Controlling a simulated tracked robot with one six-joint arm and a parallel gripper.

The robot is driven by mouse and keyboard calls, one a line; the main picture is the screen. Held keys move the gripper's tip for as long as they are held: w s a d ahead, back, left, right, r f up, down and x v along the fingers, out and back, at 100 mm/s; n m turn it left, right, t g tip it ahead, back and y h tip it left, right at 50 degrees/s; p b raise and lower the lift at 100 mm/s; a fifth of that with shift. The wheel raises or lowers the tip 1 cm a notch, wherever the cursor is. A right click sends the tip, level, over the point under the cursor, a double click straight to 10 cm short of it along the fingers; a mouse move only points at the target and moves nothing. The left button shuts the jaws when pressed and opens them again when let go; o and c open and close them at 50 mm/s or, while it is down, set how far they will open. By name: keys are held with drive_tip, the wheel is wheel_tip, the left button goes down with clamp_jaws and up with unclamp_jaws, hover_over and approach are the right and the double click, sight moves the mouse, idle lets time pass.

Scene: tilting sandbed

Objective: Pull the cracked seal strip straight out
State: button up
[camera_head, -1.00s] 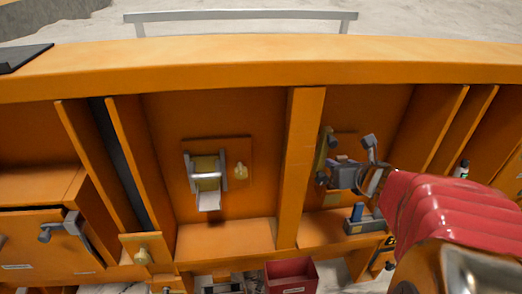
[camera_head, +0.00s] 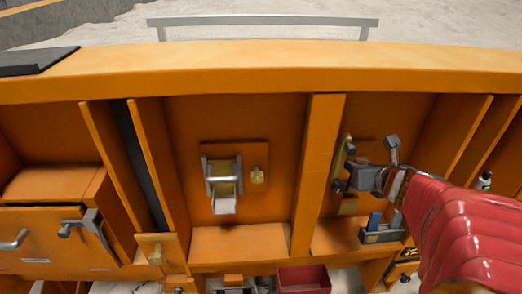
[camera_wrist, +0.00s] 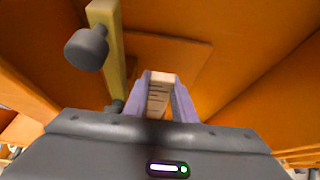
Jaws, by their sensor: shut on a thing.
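My gripper (camera_head: 358,178) is in the right-hand bay of the orange frame, close to its back panel. In the wrist view its two purple-grey fingers (camera_wrist: 159,100) are shut on a pale strip (camera_wrist: 159,90) with dark cross lines like cracks. I take this as the seal strip. Its lower part is hidden by the gripper body, and I cannot tell how far it sits in the panel. A yellow-olive bar (camera_head: 342,160) with dark grey knobs stands just left of the gripper. One knob (camera_wrist: 86,48) shows large in the wrist view.
An orange divider (camera_head: 318,170) stands left of the gripper. A small grey tray (camera_head: 382,234) with a blue item sits below the gripper. A red bin (camera_head: 303,279) stands lower down.

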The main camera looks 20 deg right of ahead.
drive_tip(key=shift+s+r, duration=0.1)
drive_tip(key=shift+r, duration=0.6)
